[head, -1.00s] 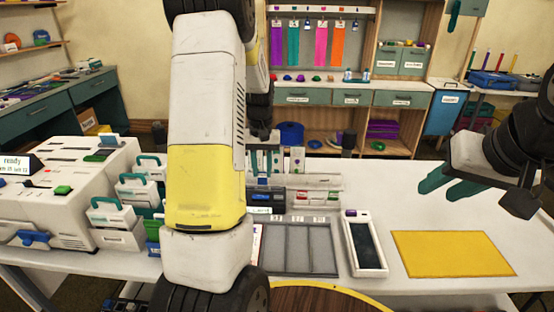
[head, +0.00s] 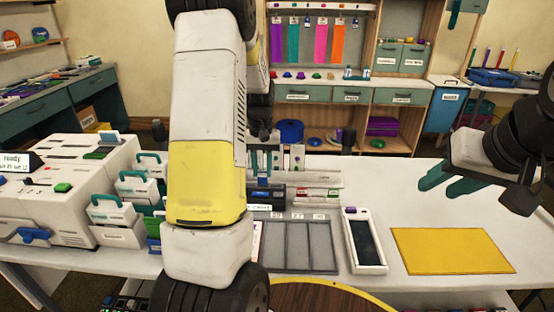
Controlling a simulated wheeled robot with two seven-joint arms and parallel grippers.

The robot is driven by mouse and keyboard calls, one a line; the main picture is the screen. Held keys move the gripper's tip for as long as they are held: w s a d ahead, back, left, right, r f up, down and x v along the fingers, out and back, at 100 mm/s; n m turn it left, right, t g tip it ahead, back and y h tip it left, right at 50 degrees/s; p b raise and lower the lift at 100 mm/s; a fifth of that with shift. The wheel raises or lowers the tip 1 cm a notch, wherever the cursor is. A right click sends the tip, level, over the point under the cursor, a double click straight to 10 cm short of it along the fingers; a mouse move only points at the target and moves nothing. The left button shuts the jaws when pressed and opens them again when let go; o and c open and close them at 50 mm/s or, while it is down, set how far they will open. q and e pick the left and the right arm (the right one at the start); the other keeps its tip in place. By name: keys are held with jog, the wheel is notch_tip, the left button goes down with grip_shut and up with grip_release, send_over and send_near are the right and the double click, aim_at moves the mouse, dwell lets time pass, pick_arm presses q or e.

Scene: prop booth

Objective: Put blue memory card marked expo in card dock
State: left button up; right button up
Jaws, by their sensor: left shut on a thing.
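My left arm crosses the middle of the head view and hides much of the table behind it. My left gripper (head: 264,158) shows only in part, just right of the arm, with teal fingers pointing down. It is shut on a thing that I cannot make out. Close below it is a dark device (head: 268,196) with a blue patch and a white label; I cannot tell if this is the card dock. No blue memory card marked expo can be read. My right gripper (head: 449,184) is open and empty above the table's right side.
A grey sectioned tray (head: 299,246), a white tray with a dark inset (head: 365,242) and a yellow mat (head: 452,251) lie on the white table. A white machine (head: 62,190) and several teal-handled caddies (head: 113,220) stand at left. The right table surface is mostly clear.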

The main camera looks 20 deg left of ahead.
pick_arm(q)
jog(key=shift+f, duration=1.1)
jog(key=o, duration=0.9)
notch_tip(320, 180, up, 8)
jog(key=shift+f, duration=0.25)
jog(key=shift+r, duration=0.15)
